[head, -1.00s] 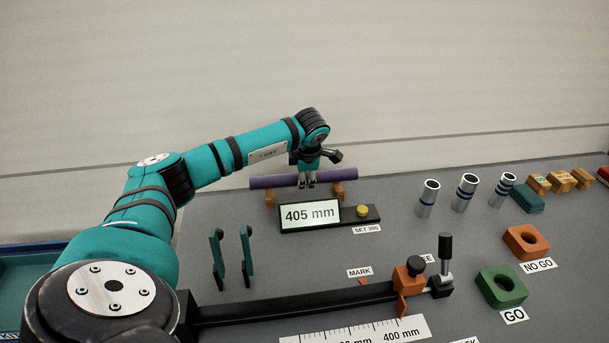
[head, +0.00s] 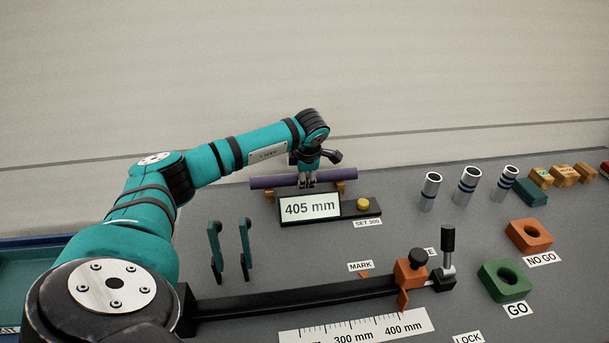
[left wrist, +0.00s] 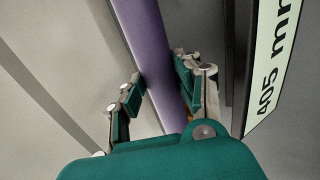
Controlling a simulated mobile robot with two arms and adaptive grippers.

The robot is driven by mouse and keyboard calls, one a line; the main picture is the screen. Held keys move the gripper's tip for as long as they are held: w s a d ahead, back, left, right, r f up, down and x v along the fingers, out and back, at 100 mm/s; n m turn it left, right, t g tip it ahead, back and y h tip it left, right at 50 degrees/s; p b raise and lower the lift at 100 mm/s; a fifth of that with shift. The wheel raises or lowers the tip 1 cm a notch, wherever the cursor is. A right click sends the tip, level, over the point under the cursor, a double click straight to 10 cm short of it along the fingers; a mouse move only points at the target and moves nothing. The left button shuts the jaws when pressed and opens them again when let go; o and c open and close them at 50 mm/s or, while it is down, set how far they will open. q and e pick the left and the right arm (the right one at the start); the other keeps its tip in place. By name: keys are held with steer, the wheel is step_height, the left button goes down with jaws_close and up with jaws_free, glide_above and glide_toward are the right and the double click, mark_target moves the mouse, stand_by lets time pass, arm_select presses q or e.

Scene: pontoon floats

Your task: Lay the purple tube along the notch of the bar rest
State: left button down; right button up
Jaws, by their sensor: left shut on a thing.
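The purple tube (head: 275,182) lies nearly level across the back of the grey table, behind the display. My left gripper (head: 307,183) is shut on it near its middle, from above. The left wrist view shows the purple tube (left wrist: 146,40) running between the two fingers of my left gripper (left wrist: 160,92). Two tan supports, which look like the bar rest (head: 341,188), stand under the tube near its two ends. The tube hides their tops, so I cannot tell whether it sits in the notch or just above it. My right gripper is not in view.
The display (head: 310,207) reading 405 mm stands close in front of the tube. Teal uprights (head: 246,250) and a black rail (head: 300,293) with an orange slider (head: 410,273) are nearer. Metal cylinders (head: 467,186), an orange block (head: 529,236) and a green block (head: 504,281) are right.

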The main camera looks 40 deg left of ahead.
arm_select(q)
steer(key=c, duration=0.8)
jaws_free()
steer(key=shift+c, duration=0.2)
steer(key=v, duration=1.2)
